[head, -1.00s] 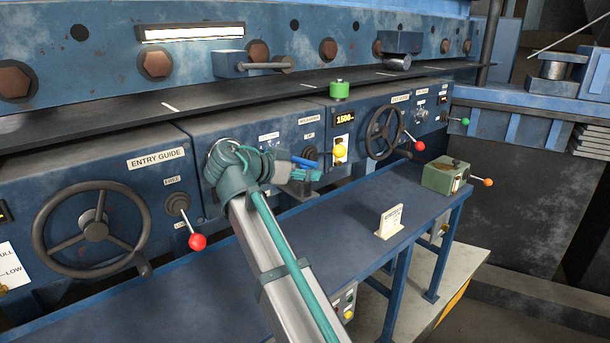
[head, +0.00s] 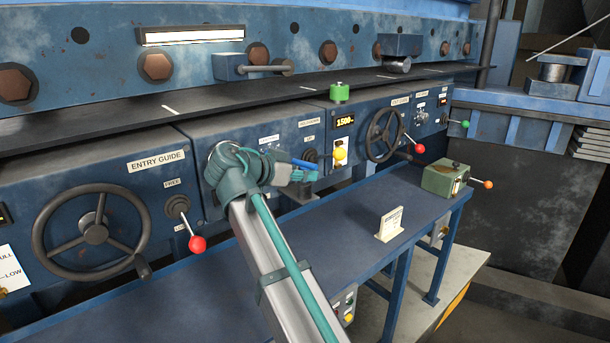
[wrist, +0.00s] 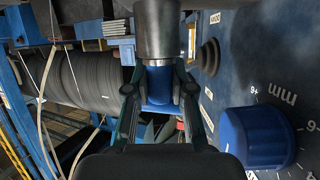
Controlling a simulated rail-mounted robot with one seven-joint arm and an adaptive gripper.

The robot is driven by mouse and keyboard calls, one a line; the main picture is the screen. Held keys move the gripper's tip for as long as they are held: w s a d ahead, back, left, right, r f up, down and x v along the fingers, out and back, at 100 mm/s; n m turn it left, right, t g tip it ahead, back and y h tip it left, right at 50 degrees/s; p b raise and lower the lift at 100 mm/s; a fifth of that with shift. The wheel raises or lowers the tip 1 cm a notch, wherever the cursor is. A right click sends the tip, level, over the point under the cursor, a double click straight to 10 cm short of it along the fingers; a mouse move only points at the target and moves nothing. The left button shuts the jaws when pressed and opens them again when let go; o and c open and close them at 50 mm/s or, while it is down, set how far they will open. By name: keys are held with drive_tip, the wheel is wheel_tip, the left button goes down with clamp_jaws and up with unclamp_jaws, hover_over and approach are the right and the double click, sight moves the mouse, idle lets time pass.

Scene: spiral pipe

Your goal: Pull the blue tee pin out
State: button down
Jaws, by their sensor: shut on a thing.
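The blue tee pin (wrist: 157,82) shows in the wrist view between my fingers, just below a grey metal cylinder (wrist: 157,30). Its wider blue crosspiece lies between and partly behind the fingertips. My gripper (wrist: 159,90) is shut on the pin, one finger on each side. The rest of the pin there is hidden or too small to tell.
A blue knob (wrist: 250,138) with a mm scale is close at the right in the wrist view. The yellow-ball lever (head: 339,154) stands right of my gripper. A small sign (head: 390,224) and green box (head: 445,178) stand on the bench (head: 345,215).

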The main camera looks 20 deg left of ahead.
drive_tip(key=shift+r+p, duration=0.5)
drive_tip(key=shift+r, duration=2.6)
drive_tip(key=shift+f, duration=0.15)
